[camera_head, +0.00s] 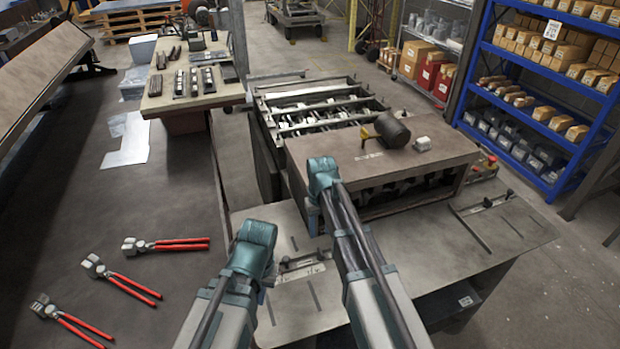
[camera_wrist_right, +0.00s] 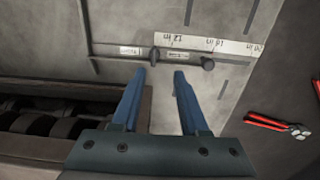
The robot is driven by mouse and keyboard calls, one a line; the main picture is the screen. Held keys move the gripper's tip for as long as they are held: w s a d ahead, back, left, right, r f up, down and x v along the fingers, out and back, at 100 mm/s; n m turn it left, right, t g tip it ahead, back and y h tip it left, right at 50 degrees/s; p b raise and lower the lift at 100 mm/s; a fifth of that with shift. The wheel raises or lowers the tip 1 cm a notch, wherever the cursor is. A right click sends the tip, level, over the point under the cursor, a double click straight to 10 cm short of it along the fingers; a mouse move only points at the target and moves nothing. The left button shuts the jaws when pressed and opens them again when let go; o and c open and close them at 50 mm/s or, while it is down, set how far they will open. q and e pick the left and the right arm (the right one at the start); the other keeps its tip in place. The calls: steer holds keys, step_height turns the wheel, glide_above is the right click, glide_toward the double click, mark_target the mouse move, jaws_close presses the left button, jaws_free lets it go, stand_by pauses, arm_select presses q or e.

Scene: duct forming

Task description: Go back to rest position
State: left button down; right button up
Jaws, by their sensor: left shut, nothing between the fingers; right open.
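My right gripper (camera_wrist_right: 162,78) is open and empty in the right wrist view, its two blue fingers apart above the grey machine table.
A roller machine (camera_head: 375,158) stands ahead with a dark cylinder on top. A ruler gauge (camera_wrist_right: 205,42) lies on its table under my right fingers. Several red-handled pliers (camera_head: 165,245) lie on the dark bench at left. Blue shelves (camera_head: 550,125) stand at right.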

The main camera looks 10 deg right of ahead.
arm_select(q)
step_height(320, 180, down, 9)
steer(key=b, duration=0.7)
steer(key=shift+r, duration=0.2)
arm_select(e)
steer(key=shift+n+h, duration=0.5)
steer(key=shift+n, duration=0.3)
steer(key=s+a+f, duration=0.2)
steer(key=s, duration=0.4)
steer(key=s+a+f, duration=0.2)
steer(key=s+f, duration=0.1)
steer(key=s, duration=0.4)
steer(key=s+a+f, duration=0.2)
steer(key=s+f, duration=0.1)
steer(key=s, duration=0.3)
steer(key=shift+s+a+f, duration=0.1)
steer(key=shift+s+f, duration=0.15)
steer(key=shift+s, duration=0.15)
steer(key=shift+w, duration=0.1)
